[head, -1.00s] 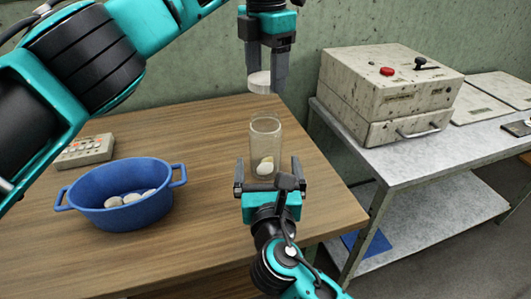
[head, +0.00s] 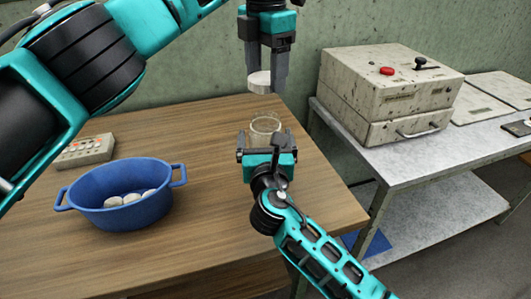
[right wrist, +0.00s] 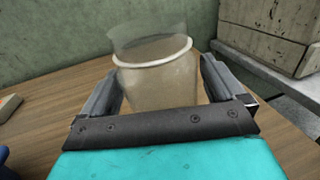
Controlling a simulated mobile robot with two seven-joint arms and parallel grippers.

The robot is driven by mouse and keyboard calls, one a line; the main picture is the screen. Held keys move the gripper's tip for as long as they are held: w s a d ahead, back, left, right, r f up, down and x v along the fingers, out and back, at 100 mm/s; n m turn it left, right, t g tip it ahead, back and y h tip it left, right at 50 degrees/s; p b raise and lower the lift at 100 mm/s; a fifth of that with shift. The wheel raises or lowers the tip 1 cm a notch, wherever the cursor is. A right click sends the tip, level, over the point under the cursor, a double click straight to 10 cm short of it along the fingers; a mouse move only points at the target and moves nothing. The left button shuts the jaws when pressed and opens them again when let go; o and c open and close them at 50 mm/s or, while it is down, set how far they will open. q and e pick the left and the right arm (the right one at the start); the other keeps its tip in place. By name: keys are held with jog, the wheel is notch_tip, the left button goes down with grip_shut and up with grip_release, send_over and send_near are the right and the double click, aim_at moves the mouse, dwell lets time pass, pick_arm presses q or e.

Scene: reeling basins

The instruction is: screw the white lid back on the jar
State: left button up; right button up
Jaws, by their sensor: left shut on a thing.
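The clear glass jar (head: 265,124) stands on the wooden table; its upper part shows in the head view. It also shows in the right wrist view (right wrist: 158,80), between the fingers. The white lid (head: 259,84) is held above the jar, apart from it. My left gripper (head: 266,76) is shut on the lid, fingers pointing down. My right gripper (head: 266,147) is open, with its fingers on either side of the jar; small gaps seem to show. Its body hides the jar's lower part and contents in the head view.
A blue two-handled basin (head: 122,212) with pale cocoons (head: 130,198) stands at left on the table (head: 215,235). A control box (head: 86,150) lies behind it. A grey machine (head: 390,92) stands on a separate side table (head: 400,165) at right.

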jog(key=c, duration=1.3)
pick_arm(q)
jog(key=shift+f, duration=2.5)
jog(key=shift+f, duration=0.9)
jog(key=shift+f, duration=0.5)
